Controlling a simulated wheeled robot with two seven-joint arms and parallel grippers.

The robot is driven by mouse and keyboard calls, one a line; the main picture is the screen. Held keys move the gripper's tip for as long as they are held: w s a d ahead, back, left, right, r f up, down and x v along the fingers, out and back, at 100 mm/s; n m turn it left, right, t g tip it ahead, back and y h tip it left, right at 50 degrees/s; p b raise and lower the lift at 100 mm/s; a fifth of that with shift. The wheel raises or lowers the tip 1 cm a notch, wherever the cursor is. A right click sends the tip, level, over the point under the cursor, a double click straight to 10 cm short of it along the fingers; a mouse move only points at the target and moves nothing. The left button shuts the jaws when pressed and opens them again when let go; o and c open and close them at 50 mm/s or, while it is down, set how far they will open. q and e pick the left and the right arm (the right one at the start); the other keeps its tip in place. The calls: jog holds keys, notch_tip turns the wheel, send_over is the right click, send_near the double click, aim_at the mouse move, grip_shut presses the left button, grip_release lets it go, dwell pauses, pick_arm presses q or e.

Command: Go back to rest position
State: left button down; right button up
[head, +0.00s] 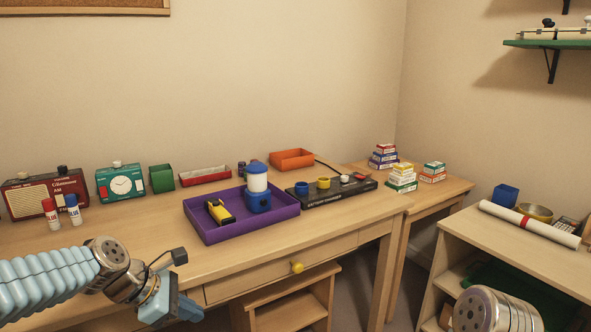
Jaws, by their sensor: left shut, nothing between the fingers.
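My left gripper (184,307) is at the lower left, in front of the desk's front edge. It is shut and empty, and touches none of the things on the desk. My left arm (45,275), with a ribbed light blue sleeve, comes in from the left edge. A rounded metal part of my right arm (492,310) shows at the bottom right; the right gripper is out of the picture.
A low shelf (470,235) stands right.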

pick_arm(q)
jog(key=s+d+f+m+g+y, duration=0.15)
jog(key=f+m, duration=0.25)
jog(key=f, duration=0.8)
jog(key=s+d+f+m+g, duration=0.1)
jog(key=d+f+m, duration=0.25)
jog(key=f, duration=0.75)
jog(key=s+d+f+m, duration=0.2)
jog(key=s+f+m, duration=0.4)
jog(key=s+f, duration=0.1)
jog(key=s+d+f+m, duration=0.3)
jog(key=s+f+m, duration=0.2)
jog(key=s+f, duration=0.2)
jog(key=shift+s+f+m+g, duration=0.35)
jog(key=shift+f+g, duration=0.1)
jog(key=shift+f, duration=0.3)
jog(key=shift+y, duration=0.25)
